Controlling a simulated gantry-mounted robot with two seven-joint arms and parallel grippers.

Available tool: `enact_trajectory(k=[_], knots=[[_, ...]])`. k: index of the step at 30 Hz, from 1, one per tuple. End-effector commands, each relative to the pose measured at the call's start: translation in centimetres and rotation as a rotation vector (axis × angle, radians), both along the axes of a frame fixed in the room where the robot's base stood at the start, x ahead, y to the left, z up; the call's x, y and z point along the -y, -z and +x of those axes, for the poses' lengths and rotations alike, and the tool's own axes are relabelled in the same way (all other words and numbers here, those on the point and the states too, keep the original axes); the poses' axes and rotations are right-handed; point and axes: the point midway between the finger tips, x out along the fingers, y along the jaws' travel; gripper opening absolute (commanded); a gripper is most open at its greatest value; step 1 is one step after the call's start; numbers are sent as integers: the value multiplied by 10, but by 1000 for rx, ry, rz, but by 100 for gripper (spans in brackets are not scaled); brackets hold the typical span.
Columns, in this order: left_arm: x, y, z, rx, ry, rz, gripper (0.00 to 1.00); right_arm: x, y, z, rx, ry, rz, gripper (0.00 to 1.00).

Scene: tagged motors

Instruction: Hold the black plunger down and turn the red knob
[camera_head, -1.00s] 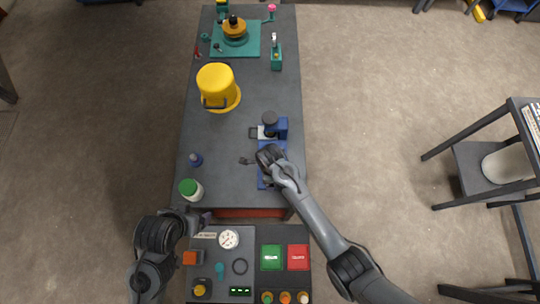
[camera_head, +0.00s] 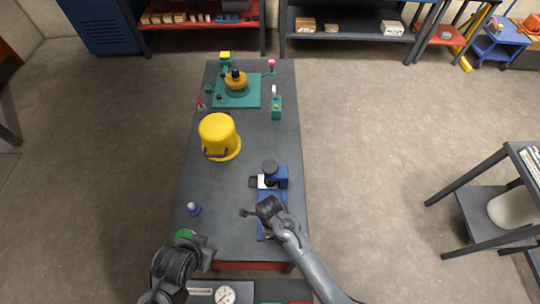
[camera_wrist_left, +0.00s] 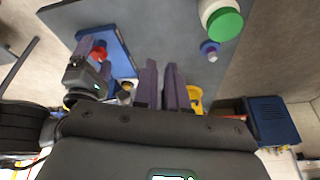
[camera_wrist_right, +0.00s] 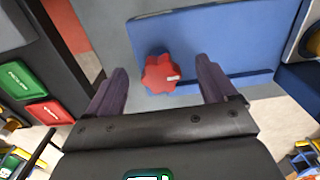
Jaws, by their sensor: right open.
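The black plunger (camera_head: 269,166) stands up on a blue fixture (camera_head: 282,178) on the right side of the table. The red knob (camera_wrist_right: 160,74) sits on the fixture's blue plate (camera_wrist_right: 225,45). In the right wrist view it lies between the spread fingers of my right gripper (camera_wrist_right: 163,85), which is open and empty. In the head view my right gripper (camera_head: 262,208) hides the knob. The knob also shows in the left wrist view (camera_wrist_left: 98,54). My left gripper (camera_wrist_left: 161,85) has its fingers close together with nothing between them. In the head view it is near the table's front left.
A green-lidded white jar (camera_wrist_left: 222,22) is close to my left gripper, with a small blue item (camera_head: 194,209) beyond it. A yellow bucket (camera_head: 218,135) stands mid-table on the left. A teal fixture (camera_head: 236,92) is at the far end. The table's middle is clear.

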Motion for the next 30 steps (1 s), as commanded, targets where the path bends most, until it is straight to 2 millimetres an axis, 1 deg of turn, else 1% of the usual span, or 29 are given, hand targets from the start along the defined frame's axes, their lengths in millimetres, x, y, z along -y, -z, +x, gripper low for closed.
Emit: enact_trajectory(k=[1,2,3,5,6,8,9,15,18,21,24,27,30], knots=[[11,1,19,16,46,7,4,0,0,0,0,0,0,85],[17,2,30,25,77,13,0,0,0,0,0,0,0,85],[26,3,45,36,119,23,0,0,0,0,0,0,0,85],[41,3,67,55,187,42,0,0,0,0,0,0,0,85],[50,2,82,69,232,55,0,0,0,0,0,0,0,85],[64,-1,105,88,301,79,0,0,0,0,0,0,0,85],[73,-3,119,100,348,98,0,0,0,0,0,0,0,85],[122,-17,186,157,606,220,0,0,0,0,0,0,0,85],[143,-25,214,180,740,298,0,0,0,0,0,0,0,85],[159,-33,238,195,854,377,0,0,0,0,0,0,0,85],[169,-41,257,205,944,448,0,0,0,0,0,0,0,85],[176,-48,271,209,1010,504,0,0,0,0,0,0,0,85],[180,-52,281,211,1054,544,0,0,0,0,0,0,0,85]])
